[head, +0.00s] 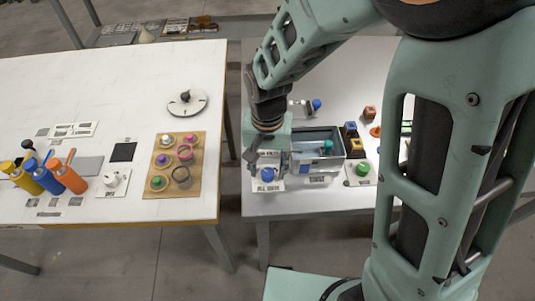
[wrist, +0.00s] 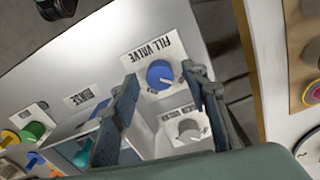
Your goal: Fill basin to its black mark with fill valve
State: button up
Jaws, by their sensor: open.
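The fill valve (wrist: 160,74) is a blue round knob on a white plate printed FILL VALVE. In the head view the blue knob (head: 268,174) stands near the right table's front edge. My gripper (wrist: 163,80) is open, with one finger on each side of the knob in the wrist view; I cannot tell whether they touch it. In the head view my gripper (head: 268,156) is just above the knob. The basin (head: 318,168) is a grey open box right of it, with a teal item inside. Its water level and black mark cannot be made out.
A grey knob (wrist: 190,130) on a labelled plate is close to the fill valve. A green knob (head: 363,169) stands right of the basin, near small coloured blocks (head: 351,138). The left table (head: 70,85) holds bottles and a wooden tray (head: 153,188); a gap separates the tables.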

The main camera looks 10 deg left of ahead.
aim_at(268, 173)
notch_tip(268, 173, up, 11)
dwell(0.3)
